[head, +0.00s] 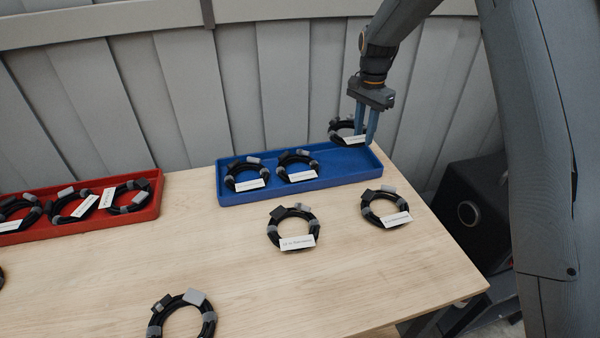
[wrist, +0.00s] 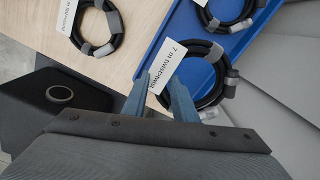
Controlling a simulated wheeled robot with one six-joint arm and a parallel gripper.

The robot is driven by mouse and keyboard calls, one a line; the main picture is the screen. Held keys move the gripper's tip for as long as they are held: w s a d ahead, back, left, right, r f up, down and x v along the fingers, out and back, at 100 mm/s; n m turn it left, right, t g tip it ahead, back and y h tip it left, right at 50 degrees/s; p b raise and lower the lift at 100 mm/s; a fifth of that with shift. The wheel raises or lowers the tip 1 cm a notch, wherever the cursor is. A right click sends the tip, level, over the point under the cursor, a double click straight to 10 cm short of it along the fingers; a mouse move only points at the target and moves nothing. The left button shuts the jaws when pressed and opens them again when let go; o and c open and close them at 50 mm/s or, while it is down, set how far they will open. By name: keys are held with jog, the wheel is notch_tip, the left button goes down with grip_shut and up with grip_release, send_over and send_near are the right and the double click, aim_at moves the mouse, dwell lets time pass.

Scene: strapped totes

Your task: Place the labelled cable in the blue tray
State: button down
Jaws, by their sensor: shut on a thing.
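My gripper (head: 366,126) is shut on a black coiled cable (head: 343,125) with a white label, at the right end of the blue tray (head: 240,198). In the wrist view the blue fingers (wrist: 160,100) are at the edge of this cable (wrist: 214,74), by its white label (wrist: 178,66). The held cable is over or in the tray; I cannot tell whether it touches the floor. Two more labelled cables, one left (head: 244,175) and one middle (head: 297,166), lie in the blue tray.
A red tray (head: 150,206) with several cables stands at the left. Labelled cables lie on the table at the centre (head: 291,227) and right (head: 385,207); another coil (head: 181,316) is near the front. A grey wall (head: 120,90) stands behind. A black box (head: 470,205) is beyond the table's right edge.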

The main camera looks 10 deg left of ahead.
aim_at(359, 160)
jog(key=shift+w+f, duration=0.3)
jog(key=shift+f, duration=0.45)
notch_tip(359, 160, down, 9)
jog(key=p, duration=0.3)
jog(key=shift+f, duration=0.15)
jog(key=c, duration=1.7)
grip_release()
jog(key=shift+c, duration=0.2)
